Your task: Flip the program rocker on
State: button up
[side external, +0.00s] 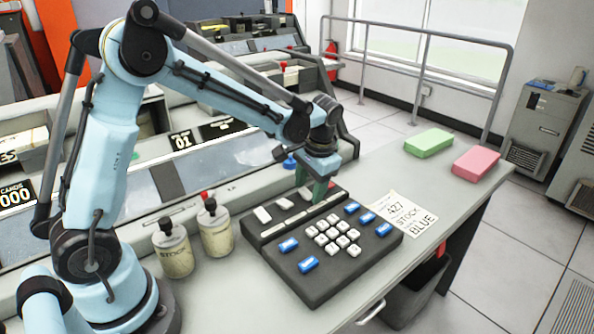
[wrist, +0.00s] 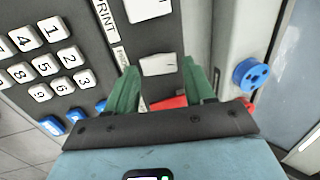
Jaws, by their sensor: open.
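The dark control panel (side external: 325,280) has a strip of white rockers along its far side. One white rocker (wrist: 157,65) lies between my fingertips in the wrist view; its label (wrist: 126,57) is too small to read surely, so I cannot confirm it is the program rocker. A white rocker (wrist: 148,9) by the PRINT label is above it. A red part (wrist: 169,102) shows lower between the fingers, partly hidden. My gripper (side external: 311,191), also in the wrist view (wrist: 158,66), has green fingers spread open, pointing down at the strip's far end. Contact cannot be told.
White number keys (side external: 331,236) and several blue keys (side external: 308,264) cover the panel's near part. Two bottles (side external: 215,230) stand left of the panel. Green (side external: 428,143) and pink (side external: 476,161) blocks lie farther back.

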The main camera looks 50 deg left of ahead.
jog(key=c, duration=0.8)
jog(key=a+h, duration=0.1)
jog(key=h, duration=0.1)
jog(key=shift+h, duration=0.4)
jog(key=shift+a+h, duration=0.2)
jog(key=shift+h, duration=0.9)
jog(key=o, duration=0.8)
jog(key=v, duration=1.2)
